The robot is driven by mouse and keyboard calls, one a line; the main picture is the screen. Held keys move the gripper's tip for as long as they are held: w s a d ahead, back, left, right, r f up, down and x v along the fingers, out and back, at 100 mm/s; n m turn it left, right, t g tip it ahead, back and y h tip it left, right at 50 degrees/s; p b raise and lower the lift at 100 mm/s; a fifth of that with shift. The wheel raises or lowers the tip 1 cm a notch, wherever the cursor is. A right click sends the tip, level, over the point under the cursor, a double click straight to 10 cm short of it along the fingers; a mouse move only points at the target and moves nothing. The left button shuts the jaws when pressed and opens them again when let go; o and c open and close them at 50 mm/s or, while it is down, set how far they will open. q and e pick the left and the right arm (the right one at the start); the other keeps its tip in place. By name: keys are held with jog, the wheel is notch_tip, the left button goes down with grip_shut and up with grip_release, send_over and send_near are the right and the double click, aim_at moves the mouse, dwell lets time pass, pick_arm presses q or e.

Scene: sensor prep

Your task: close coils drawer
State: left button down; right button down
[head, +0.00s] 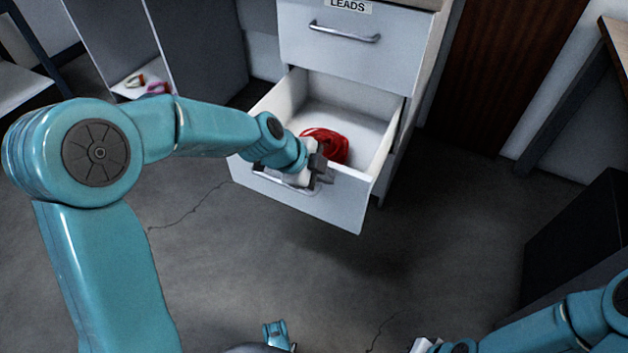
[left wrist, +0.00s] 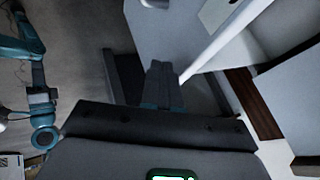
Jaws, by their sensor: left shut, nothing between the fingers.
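An open white drawer (head: 350,198) sticks out of the cabinet, below a shut drawer labelled LEADS (head: 340,50). A red coil (head: 330,146) lies inside it. Any label on the open drawer's front is hidden by my arm; part of its metal handle (head: 262,178) shows. My left gripper (head: 322,172) is shut and empty at the top of the drawer front, near the handle; I cannot tell if it touches. In the left wrist view its closed fingers (left wrist: 162,85) are beside a pale panel edge (left wrist: 225,40). My right gripper (head: 424,345) is partly cut off at the bottom edge.
An open-fronted grey cabinet (head: 205,45) with small items on its bottom shelf stands at the left. A dark box (head: 580,240) is at the right, below a wooden-topped table (head: 616,40). The floor (head: 420,230) in front of the drawer is clear.

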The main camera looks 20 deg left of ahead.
pick_arm(q)
jog(key=shift+w, duration=0.4)
